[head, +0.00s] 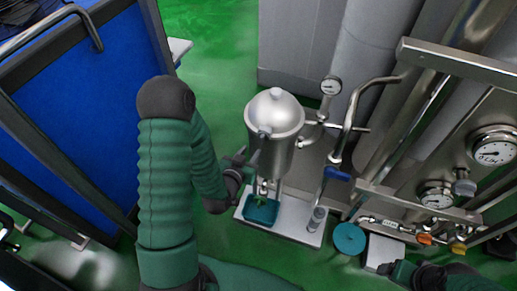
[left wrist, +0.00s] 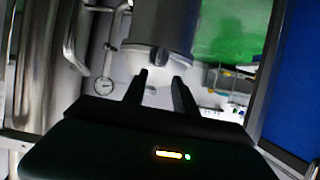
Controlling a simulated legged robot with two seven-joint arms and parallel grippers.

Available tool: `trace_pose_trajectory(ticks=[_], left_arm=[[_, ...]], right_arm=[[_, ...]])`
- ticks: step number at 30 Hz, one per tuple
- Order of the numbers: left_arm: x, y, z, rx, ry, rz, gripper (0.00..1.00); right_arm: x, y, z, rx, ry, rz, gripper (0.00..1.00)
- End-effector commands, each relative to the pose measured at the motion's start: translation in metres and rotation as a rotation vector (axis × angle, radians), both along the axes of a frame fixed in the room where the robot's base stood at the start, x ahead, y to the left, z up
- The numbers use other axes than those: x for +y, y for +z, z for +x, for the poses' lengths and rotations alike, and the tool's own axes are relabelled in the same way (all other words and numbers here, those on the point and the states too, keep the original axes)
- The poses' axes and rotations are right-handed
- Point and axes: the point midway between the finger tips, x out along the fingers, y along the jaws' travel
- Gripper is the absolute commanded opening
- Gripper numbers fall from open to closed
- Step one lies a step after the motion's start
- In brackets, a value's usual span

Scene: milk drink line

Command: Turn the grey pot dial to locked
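The steel pot (head: 280,155) with a domed lid stands upright on a white base plate (head: 308,235). A small dark grey fitting (head: 264,132) sits on its near side at the lid rim; I cannot tell if it is the dial, nor its setting. My left gripper (head: 246,157) is at the pot's left side, below the rim. In the left wrist view its two fingers (left wrist: 162,88) are apart with nothing between them, pointing at the pot (left wrist: 164,25). Contact cannot be told. My right gripper (head: 397,270) is at the bottom right, its fingers unclear.
A teal tray (head: 262,211) lies under the pot. A pressure gauge (head: 331,86), steel pipes and a blue-handled valve (head: 337,174) crowd its right. A round teal disc (head: 349,238) is at lower right.

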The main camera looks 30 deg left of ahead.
Motion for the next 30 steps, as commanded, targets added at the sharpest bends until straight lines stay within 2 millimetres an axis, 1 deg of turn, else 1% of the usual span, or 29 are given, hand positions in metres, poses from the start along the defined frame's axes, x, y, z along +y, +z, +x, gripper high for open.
trace_pose_trajectory(ticks=[1,6,7,8,9,12,16,18,21,27,30], left_arm=[[0.001,-0.012,0.005,-0.006,-0.001,0.004,0.34],[0.007,-0.019,0.017,-0.004,0.000,0.002,0.34],[0.009,-0.014,0.024,-0.001,0.000,-0.002,0.34],[0.011,-0.015,0.032,0.001,0.001,-0.004,0.34],[0.013,-0.019,0.042,0.000,0.000,-0.005,0.34],[0.019,-0.029,0.063,0.002,0.000,-0.006,0.34],[0.023,-0.037,0.082,0.002,0.001,-0.005,0.34],[0.024,-0.039,0.088,0.001,0.000,-0.004,0.34],[0.023,-0.039,0.092,0.002,-0.001,-0.002,0.34],[0.023,-0.040,0.092,0.002,-0.001,-0.001,0.34],[0.025,-0.040,0.092,0.001,0.000,-0.003,0.21]], right_arm=[[0.000,-0.024,0.000,0.000,-0.001,0.000,0.79],[-0.001,-0.062,0.000,0.000,-0.001,0.000,0.79],[-0.001,-0.052,-0.001,0.001,-0.001,0.000,0.79],[-0.001,-0.048,-0.001,0.001,-0.001,0.000,0.79],[-0.001,-0.048,0.000,0.000,-0.001,0.000,0.79],[-0.001,-0.048,0.000,-0.001,-0.001,0.000,0.79],[0.000,-0.049,0.000,-0.001,0.000,0.000,0.79],[0.000,-0.049,0.000,-0.001,0.000,0.000,0.79],[0.000,-0.049,0.000,0.000,0.000,0.000,0.79],[-0.001,-0.049,0.000,0.000,-0.001,0.000,0.79],[-0.001,-0.049,0.000,0.000,-0.001,0.000,0.79]])
